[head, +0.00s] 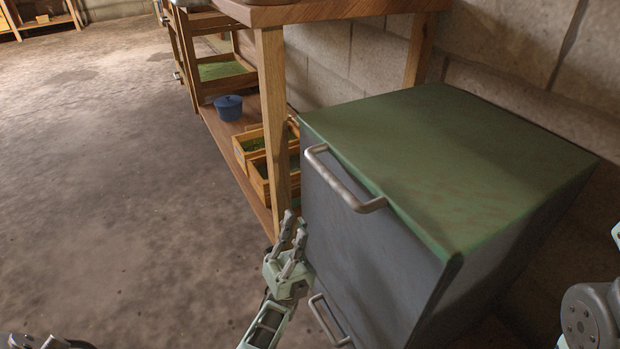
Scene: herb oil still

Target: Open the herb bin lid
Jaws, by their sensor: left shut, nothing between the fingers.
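The herb bin (365,245) is a dark grey box standing at the right, against the block wall. Its green lid (440,150) lies flat over the top and looks closed. A metal bar handle (345,183) sits at the lid's front edge. A second bar handle (327,322) is low on the bin's front face. My left gripper (293,228) is shut and empty. It is in front of the bin's front face near its left edge, below and left of the upper handle; I cannot tell whether it touches the bin. My right gripper is not in view.
A wooden table (271,110) with a lower shelf stands left of and behind the bin. The shelf holds a blue pot (229,107) and wooden crates (262,181) with green contents. The concrete floor (120,190) at the left is clear. The block wall (520,60) is behind the bin.

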